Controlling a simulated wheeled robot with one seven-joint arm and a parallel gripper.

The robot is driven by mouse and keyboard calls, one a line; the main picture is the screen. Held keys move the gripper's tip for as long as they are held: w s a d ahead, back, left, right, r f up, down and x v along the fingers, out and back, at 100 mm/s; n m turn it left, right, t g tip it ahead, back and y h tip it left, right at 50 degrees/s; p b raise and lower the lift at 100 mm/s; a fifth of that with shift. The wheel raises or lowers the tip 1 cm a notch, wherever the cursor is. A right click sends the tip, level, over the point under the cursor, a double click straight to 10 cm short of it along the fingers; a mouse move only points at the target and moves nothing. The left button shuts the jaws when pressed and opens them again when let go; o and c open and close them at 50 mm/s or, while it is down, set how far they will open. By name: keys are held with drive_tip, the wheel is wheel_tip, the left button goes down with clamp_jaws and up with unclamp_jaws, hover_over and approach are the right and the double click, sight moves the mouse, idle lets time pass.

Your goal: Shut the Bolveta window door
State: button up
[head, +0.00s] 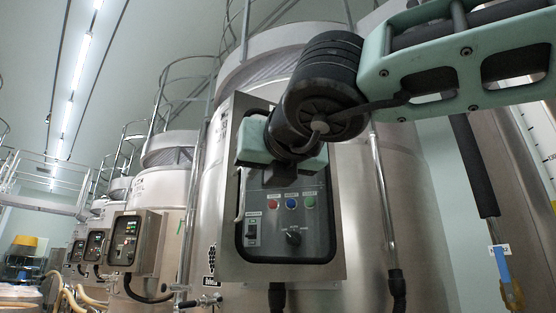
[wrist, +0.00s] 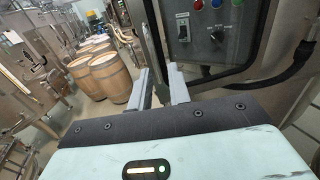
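The window door (head: 312,272) is on a steel control box on the front of the nearest vat. Its dark rounded window shows red, blue and green buttons, a switch and a black knob. In the wrist view the door's frame (wrist: 160,35) rises just beyond the fingers. I cannot tell whether the door stands ajar. My gripper (wrist: 158,82) is at the left edge of the box, with its two grey fingers apart. The frame's edge shows between and behind the fingertips; contact is unclear. In the head view my arm hides the upper part of the box.
The steel vat (head: 372,220) stands behind the box, with a vertical pipe (head: 382,200) to its right. More vats with control boxes (head: 133,240) line up to the left. In the wrist view several wooden barrels (wrist: 108,75) stand along the floor to the left.

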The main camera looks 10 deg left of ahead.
drive_tip(key=v, duration=0.4)
drive_tip(key=shift+s+d, duration=0.2)
drive_tip(key=shift+d, duration=0.3)
idle(0.3)
